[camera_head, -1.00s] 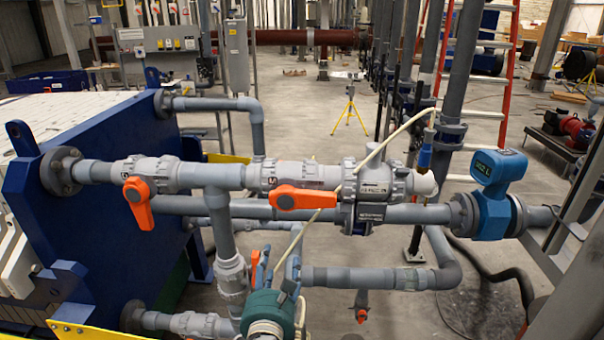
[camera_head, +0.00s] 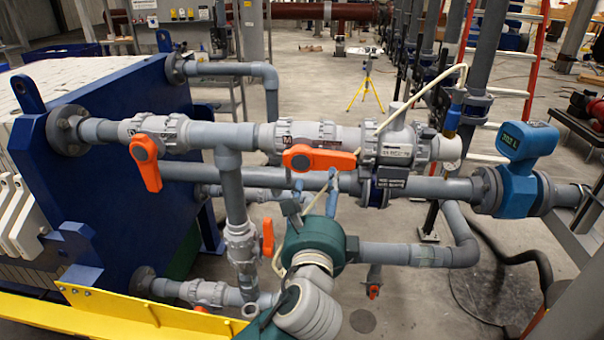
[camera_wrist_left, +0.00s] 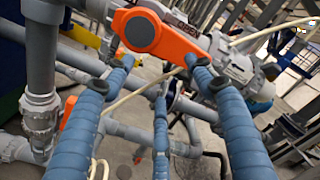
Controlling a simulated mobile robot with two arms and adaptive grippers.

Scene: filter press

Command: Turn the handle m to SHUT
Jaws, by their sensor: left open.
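The handle m (camera_head: 318,160) is the orange lever on the grey valve marked with a red M (camera_head: 285,134). It lies along the pipe, its round hub at the left and its arm pointing right. My left gripper (camera_head: 315,187) comes up from below, its blue fingers open and their tips just under the lever. In the left wrist view the handle (camera_wrist_left: 165,35) crosses ahead of the open fingers (camera_wrist_left: 155,82), with one finger near the hub and one near the arm. I cannot tell whether they touch it. My right gripper is out of view.
Another orange handle (camera_head: 147,162) hangs down on the valve to the left. A lower orange handle (camera_head: 268,238) is close left of my gripper. A grey pipe (camera_head: 400,186) runs behind the fingers. A blue flow meter (camera_head: 520,170) is at the right. A pale hose loops above the pipe.

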